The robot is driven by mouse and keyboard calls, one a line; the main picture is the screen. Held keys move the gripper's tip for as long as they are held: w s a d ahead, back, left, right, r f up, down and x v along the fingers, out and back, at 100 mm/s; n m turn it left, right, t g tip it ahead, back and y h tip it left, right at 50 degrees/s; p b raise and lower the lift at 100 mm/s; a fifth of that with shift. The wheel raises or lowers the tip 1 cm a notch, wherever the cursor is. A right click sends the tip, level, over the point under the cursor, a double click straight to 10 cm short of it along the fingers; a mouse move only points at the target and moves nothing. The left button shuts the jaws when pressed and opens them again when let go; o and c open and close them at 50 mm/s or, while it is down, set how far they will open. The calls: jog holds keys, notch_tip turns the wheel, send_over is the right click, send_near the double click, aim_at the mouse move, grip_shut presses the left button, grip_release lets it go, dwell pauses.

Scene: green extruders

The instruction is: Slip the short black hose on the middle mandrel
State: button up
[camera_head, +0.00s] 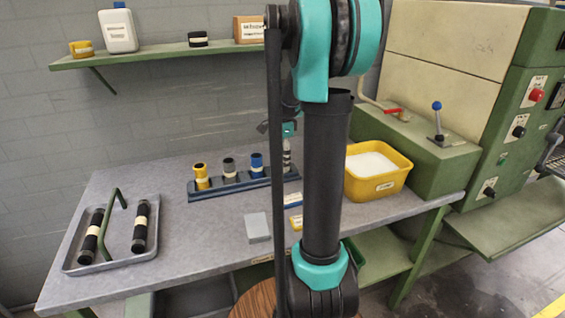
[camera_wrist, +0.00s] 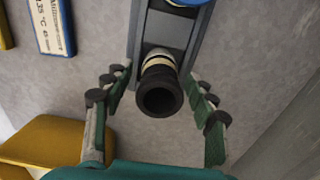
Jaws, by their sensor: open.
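My gripper (camera_wrist: 158,98) is open, its fingers on either side of a short black hose (camera_wrist: 159,95) with a cream band. The hose stands at the end of a blue-grey rack (camera_wrist: 172,32), its open end facing the wrist camera. I see gaps between hose and fingers. In the head view the gripper (camera_head: 288,132) is above the rack's right end, partly behind my arm. The rack (camera_head: 228,184) also holds yellow (camera_head: 201,172), grey (camera_head: 229,167) and blue (camera_head: 257,163) pieces. I cannot make out a middle mandrel for certain.
A grey tray (camera_head: 73,262) at left holds two black banded cylinders (camera_head: 140,225) and a green bent bar (camera_head: 107,225). A yellow bin (camera_head: 378,182) stands right of the rack. A grey block (camera_head: 258,227) and cards (camera_head: 293,200) lie in front. A green machine (camera_head: 412,150) is at right.

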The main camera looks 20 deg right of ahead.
notch_tip(320, 180, up, 11)
dwell(0.3)
jog(key=shift+f, duration=0.1)
dwell(0.4)
